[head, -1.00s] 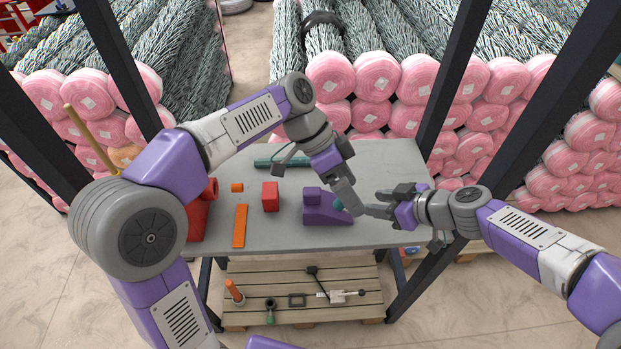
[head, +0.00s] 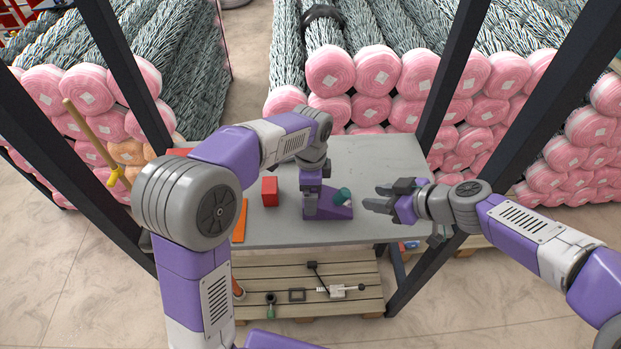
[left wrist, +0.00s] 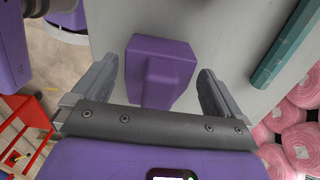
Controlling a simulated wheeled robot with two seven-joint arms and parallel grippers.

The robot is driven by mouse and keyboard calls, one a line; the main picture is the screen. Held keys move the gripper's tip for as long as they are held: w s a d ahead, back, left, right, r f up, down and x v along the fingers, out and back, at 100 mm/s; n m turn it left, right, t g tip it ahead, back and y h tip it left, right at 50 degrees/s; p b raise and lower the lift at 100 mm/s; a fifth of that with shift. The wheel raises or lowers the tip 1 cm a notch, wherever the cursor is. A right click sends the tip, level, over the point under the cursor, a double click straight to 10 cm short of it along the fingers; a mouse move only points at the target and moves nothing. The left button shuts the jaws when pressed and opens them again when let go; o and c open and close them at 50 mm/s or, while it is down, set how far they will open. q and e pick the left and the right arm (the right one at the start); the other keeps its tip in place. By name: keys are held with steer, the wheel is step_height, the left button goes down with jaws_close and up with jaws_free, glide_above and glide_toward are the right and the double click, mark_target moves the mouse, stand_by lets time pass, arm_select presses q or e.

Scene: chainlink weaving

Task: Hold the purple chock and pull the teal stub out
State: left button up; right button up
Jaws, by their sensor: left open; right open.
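The purple chock (head: 342,212) lies on the grey table, with a tall block at its left and a lower part to the right. The teal stub (head: 343,196) leans out of or against the low right part; how deep it sits I cannot tell. My left gripper (head: 311,205) points down over the chock's tall end. In the left wrist view its open fingers stand on either side of the chock (left wrist: 160,60), apart from it; the stub does not show there. My right gripper (head: 378,198) is open and empty, to the right of the stub.
A red block (head: 270,191) and an orange strip (head: 240,220) lie left of the chock. A teal bar (left wrist: 288,40) lies on the table in the left wrist view. Dark posts (head: 450,90) frame the table. A slatted shelf (head: 300,268) holds small parts below.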

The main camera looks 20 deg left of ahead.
arm_select(q)
steer(key=shift+f, duration=0.85)
steer(key=shift+c, duration=0.5)
steer(key=shift+o, duration=0.3)
steer(key=c, duration=1.1)
